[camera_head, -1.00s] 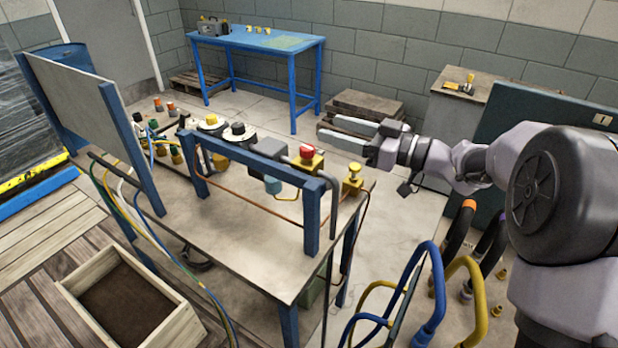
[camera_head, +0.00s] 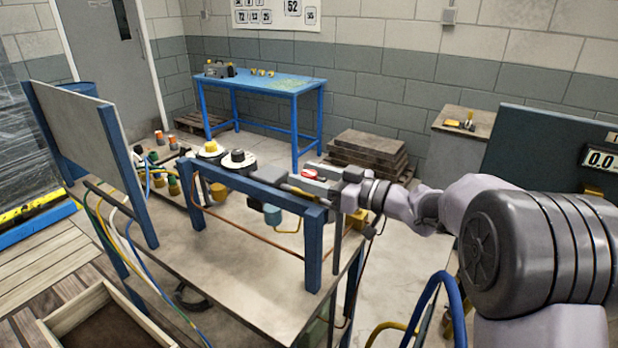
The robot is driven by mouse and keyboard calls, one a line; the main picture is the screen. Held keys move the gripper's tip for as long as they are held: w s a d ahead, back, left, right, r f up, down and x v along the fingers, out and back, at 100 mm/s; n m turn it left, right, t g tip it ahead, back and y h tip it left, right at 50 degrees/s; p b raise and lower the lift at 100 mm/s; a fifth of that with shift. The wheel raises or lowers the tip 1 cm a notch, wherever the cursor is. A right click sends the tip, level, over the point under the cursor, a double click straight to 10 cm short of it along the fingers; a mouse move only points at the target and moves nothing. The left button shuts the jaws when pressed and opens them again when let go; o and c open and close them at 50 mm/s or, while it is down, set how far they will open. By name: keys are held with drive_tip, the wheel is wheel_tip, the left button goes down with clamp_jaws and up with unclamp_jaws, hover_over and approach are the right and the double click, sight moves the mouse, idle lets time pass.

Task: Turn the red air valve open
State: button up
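The red air valve handle (camera_head: 309,174) shows near the right end of the blue-framed pipe rack on the bench (camera_head: 235,285). My gripper (camera_head: 306,178) reaches in from the right, with its grey fingers level and pointing left. The fingers look apart, and the red handle shows between them near their tips. I cannot tell whether either finger touches it. The valve's yellow body is mostly hidden behind the gripper and the blue frame (camera_head: 250,183).
A yellow fitting (camera_head: 357,222) stands just below my gripper at the bench's right end. A teal-and-yellow part (camera_head: 272,214) hangs under the pipe. A blue table (camera_head: 262,85) and stacked slabs (camera_head: 368,152) stand behind. A blue hose (camera_head: 455,290) loops at the lower right.

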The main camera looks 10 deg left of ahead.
clamp_jaws()
drive_tip(key=r+n+g+p, duration=0.1)
drive_tip(key=p, duration=0.2)
drive_tip(key=shift+f+n+g+y+p, duration=0.35)
drive_tip(key=shift+g+p, duration=0.15)
drive_tip(key=shift+p, duration=0.3)
drive_tip(key=shift+f, duration=0.15)
drive_tip(key=shift+o, duration=1.1)
unclamp_jaws()
drive_tip(key=s+d+p, duration=0.1)
drive_tip(key=d+p, duration=0.1)
drive_tip(key=d, duration=0.5)
drive_tip(key=shift+s+d+p, duration=0.15)
drive_tip(key=shift+d+p, duration=0.05)
drive_tip(key=shift+p, duration=0.1)
